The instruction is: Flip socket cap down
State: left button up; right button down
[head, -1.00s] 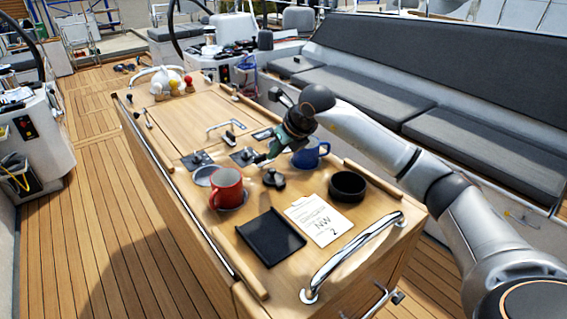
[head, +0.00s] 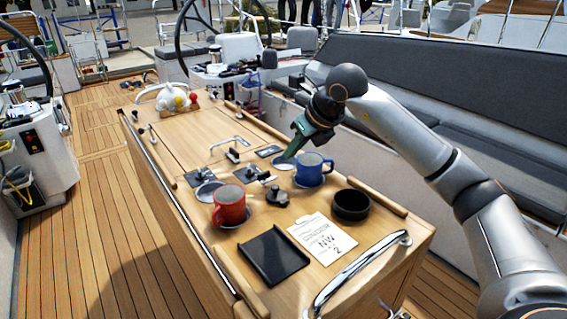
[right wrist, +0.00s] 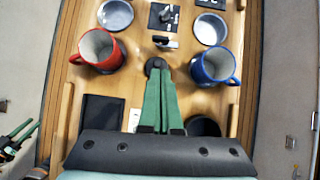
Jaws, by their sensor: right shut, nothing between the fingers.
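A dark square plate (head: 230,177) with a small raised black and silver fitting (head: 254,172) lies in the middle of the wooden table top; I cannot tell for sure whether this is the socket and its cap. In the right wrist view a plate with an upright fitting (right wrist: 165,15) shows beyond the fingers, with a small black-and-silver piece (right wrist: 165,42) nearer. My right gripper (head: 289,156), with green fingers, is shut and empty above the table, near the blue mug; its fingers also show in the right wrist view (right wrist: 155,78). My left gripper is out of view.
A red mug (head: 229,206) and a blue mug (head: 313,170) flank the middle. A black knob (head: 277,196), black bowl (head: 351,205), black tray (head: 273,255) and note card (head: 322,238) are closer. Another dark plate (head: 269,151) lies farther back. A chrome rail (head: 360,265) edges the front.

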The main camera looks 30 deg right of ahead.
jog(key=v, duration=0.4)
jog(key=shift+f, duration=0.1)
dwell(0.5)
